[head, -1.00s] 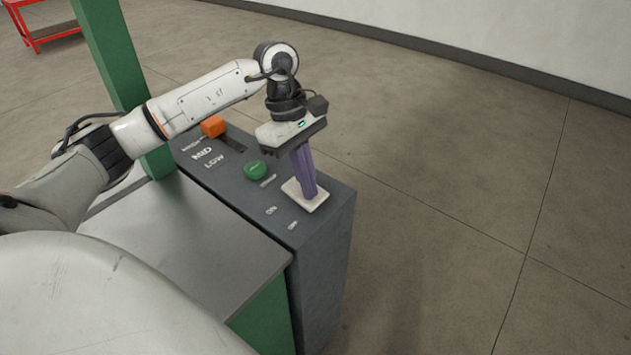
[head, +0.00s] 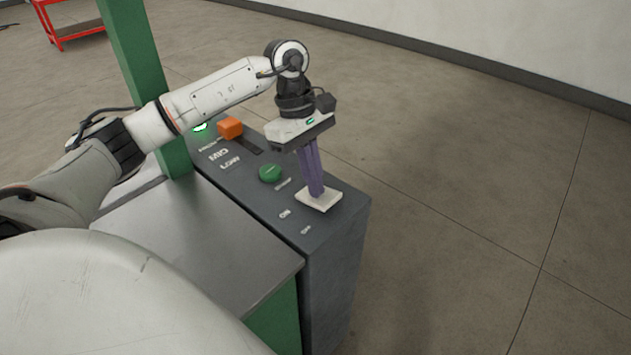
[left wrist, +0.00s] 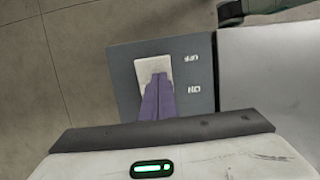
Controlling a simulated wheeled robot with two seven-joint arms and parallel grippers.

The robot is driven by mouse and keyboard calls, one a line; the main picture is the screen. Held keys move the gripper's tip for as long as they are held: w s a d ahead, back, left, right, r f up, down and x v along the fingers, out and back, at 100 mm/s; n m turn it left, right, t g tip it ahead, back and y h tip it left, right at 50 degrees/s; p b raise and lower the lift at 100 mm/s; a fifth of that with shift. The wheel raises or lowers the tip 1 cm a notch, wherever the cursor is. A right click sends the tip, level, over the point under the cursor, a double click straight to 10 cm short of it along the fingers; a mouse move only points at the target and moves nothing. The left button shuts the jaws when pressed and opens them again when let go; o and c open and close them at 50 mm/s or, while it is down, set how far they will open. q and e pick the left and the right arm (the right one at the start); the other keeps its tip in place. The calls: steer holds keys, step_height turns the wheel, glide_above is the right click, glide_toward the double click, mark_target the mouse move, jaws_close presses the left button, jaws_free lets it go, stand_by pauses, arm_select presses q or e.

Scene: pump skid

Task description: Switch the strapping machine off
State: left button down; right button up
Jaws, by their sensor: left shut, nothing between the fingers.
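The strapping machine's dark grey control panel (head: 335,232) has a white rocker switch (head: 329,203) near its right end, marked ON and OFF on the side nearest me. My left gripper (head: 317,192) is shut and empty, its purple fingers pointing down with their tips at the switch. I cannot tell whether they touch it. In the left wrist view the fingertips (left wrist: 158,80) overlap the middle of the white switch (left wrist: 154,63), and its OFF-side end shows beyond them. The switch's tilt is unclear. My right gripper is out of view.
A green button (head: 270,173), an orange slider knob (head: 230,127) and a lit green lamp (head: 200,127) sit farther along the panel. A green post (head: 137,58) rises beside a grey metal top (head: 215,240). Open floor lies to the right.

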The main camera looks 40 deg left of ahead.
arm_select(q)
steer(key=p+v, duration=0.2)
steer(key=v, duration=0.2)
step_height(320, 180, up, 9)
steer(key=b, duration=0.1)
glide_above(302, 190)
steer(key=shift+r, duration=0.1)
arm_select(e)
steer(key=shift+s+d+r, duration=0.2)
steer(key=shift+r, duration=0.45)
